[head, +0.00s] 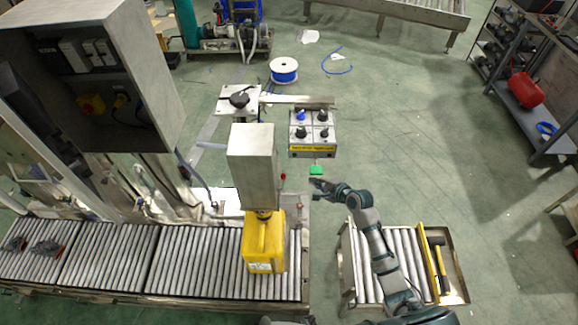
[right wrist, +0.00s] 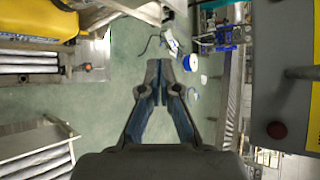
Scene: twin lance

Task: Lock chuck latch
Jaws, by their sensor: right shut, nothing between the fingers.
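My right gripper (head: 317,184) is just below a small green tab (head: 316,170) under the control box in the head view. In the right wrist view its two fingers (right wrist: 159,72) are together with nothing between them. A yellow jerrycan (head: 264,245) stands on the roller conveyor under a grey box-shaped head (head: 252,165). The can also shows in the right wrist view (right wrist: 40,24). A small red knob (head: 283,177) is at the right side of the grey head. I cannot make out which part is the chuck latch. My left gripper is not in view.
A control box (head: 312,130) with several knobs stands above my right gripper. A roller conveyor (head: 100,270) runs along the lower left. A short roller table (head: 360,262) lies beneath my right arm.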

